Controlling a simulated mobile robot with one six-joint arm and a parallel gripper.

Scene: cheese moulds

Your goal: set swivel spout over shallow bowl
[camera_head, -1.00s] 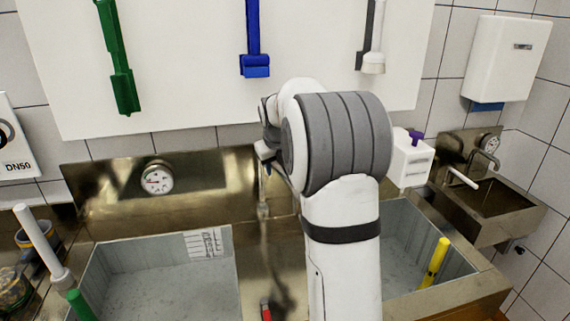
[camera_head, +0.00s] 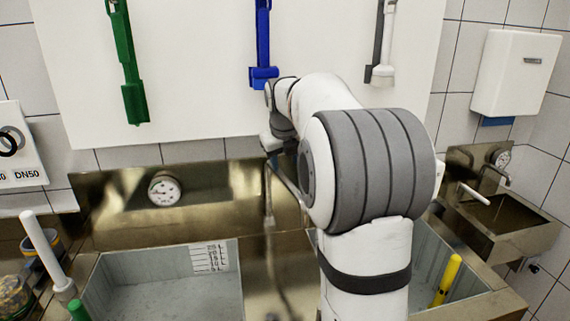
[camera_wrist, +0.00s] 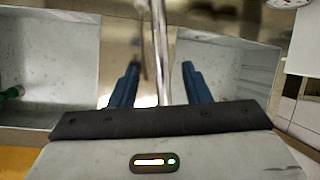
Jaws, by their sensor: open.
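The swivel spout is a thin chrome tube (camera_head: 287,180), partly behind my arm in the head view. In the wrist view the spout (camera_wrist: 160,60) runs lengthwise between the two blue fingers of my gripper (camera_wrist: 160,70). My gripper is open, with a gap to the finger on each side. In the head view it is mostly hidden by my arm. Two grey bowls flank the spout: the left one (camera_head: 160,300), with a litre scale, and the right one (camera_head: 435,262). Which is shallower I cannot tell. The spout appears over the metal strip between them.
A metal backsplash with a gauge (camera_head: 164,189) stands behind. Green, blue and white tools hang on the white board (camera_head: 200,70). A yellow stick (camera_head: 446,280) stands in the right bowl. A small hand basin (camera_head: 505,218) is at right. A white-handled tool (camera_head: 42,255) is at left.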

